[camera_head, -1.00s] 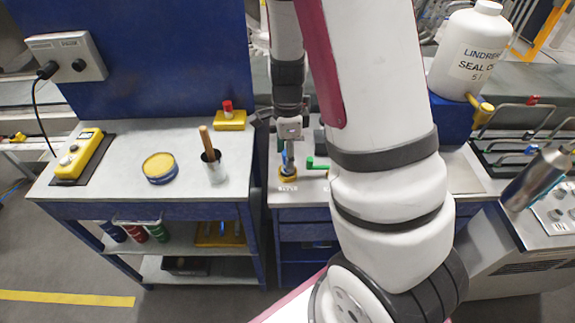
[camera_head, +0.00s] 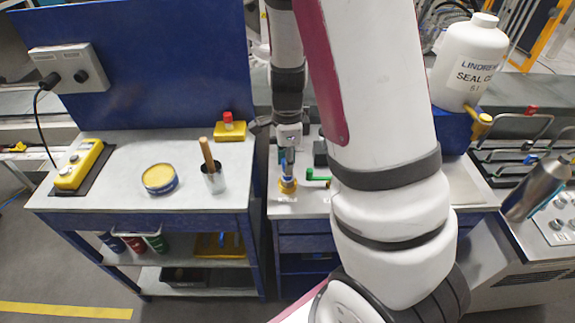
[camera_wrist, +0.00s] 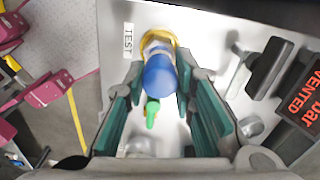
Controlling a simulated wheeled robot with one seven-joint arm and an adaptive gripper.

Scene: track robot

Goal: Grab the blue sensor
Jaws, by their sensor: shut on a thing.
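The blue sensor (camera_wrist: 160,74) stands in a round brass-yellow fitting (camera_wrist: 152,36) beside a label reading TEST in the wrist view. In the head view, a little of the sensor's blue (camera_head: 287,171) shows above the same fitting (camera_head: 288,187) on the bench right of the blue panel. My gripper (camera_wrist: 161,80) has a fingertip on each side of the sensor and is shut on it. In the head view my gripper (camera_head: 288,157) points down over the fitting. The sensor still appears seated there.
A green valve handle (camera_head: 317,178) sits just right of the fitting. A small dark block (camera_head: 320,153) and a display (camera_wrist: 306,92) stand close by. The left bench holds a yellow tin (camera_head: 160,178), a brush pot (camera_head: 214,181) and a yellow control box (camera_head: 78,165).

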